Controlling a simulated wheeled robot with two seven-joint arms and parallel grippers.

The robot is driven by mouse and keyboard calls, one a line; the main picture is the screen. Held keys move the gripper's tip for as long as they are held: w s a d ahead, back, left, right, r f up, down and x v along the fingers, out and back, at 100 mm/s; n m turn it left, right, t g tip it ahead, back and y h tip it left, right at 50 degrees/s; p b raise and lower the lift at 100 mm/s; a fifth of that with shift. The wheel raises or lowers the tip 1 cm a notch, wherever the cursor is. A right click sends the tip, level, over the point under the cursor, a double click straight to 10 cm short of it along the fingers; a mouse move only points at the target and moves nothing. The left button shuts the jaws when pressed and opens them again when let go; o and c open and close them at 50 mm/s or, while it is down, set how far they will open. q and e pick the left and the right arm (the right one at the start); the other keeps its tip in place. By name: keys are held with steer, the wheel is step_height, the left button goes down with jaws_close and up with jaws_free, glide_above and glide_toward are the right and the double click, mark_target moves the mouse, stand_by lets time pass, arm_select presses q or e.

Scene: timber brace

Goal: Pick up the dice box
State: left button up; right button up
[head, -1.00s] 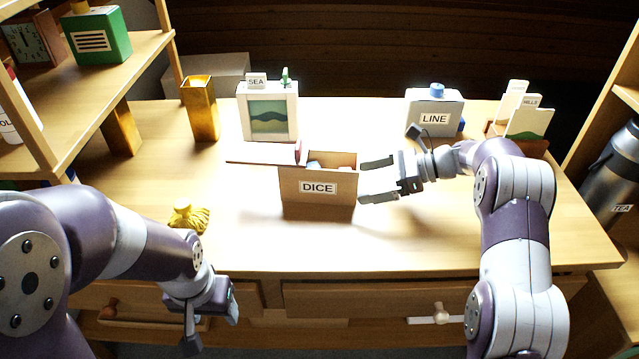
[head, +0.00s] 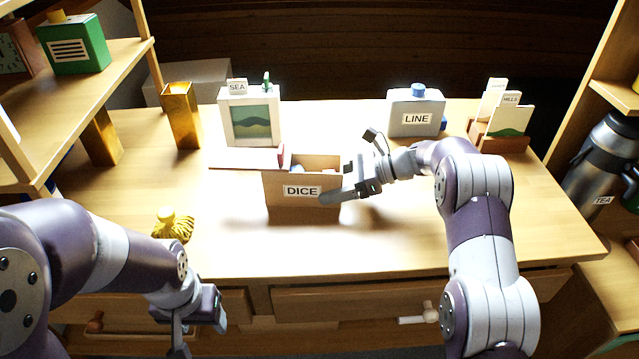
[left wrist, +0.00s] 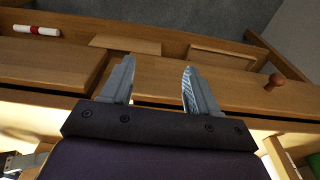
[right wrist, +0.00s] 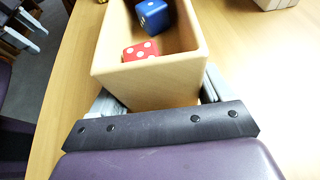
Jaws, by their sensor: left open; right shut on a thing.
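The dice box (head: 290,208), a tan open-topped wooden box labelled DICE, stands on the desk in the middle of the head view. In the right wrist view the box (right wrist: 150,78) holds a blue die (right wrist: 153,15) and a red die (right wrist: 141,51). My right gripper (head: 338,192) is shut on the box's right end, with one finger along the front face beside the label; the other finger is mostly hidden. My left gripper (left wrist: 158,68) is open and empty, low in front of the desk's drawers, left of the box.
A LINE container (head: 400,122) and card holder (head: 480,140) stand back right. The front right desktop is clear.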

steer(key=shift+r, duration=1.5)
steer(key=s+d+r, duration=0.7)
steer(key=d+r, duration=0.1)
steer(key=d, duration=0.1)
steer(key=shift+d+p, duration=0.15)
steer(key=shift+p, duration=0.3)
steer(key=shift+w+a, duration=1.15)
steer(key=shift+a, duration=0.4)
steer(key=shift+w+a, duration=1.2)
steer(key=shift+a, duration=0.4)
steer(key=shift+w+a, duration=1.15)
steer(key=shift+a, duration=0.4)
steer(key=shift+f, duration=0.1)
step_height(320, 180, down, 11)
steer(key=b, duration=1)
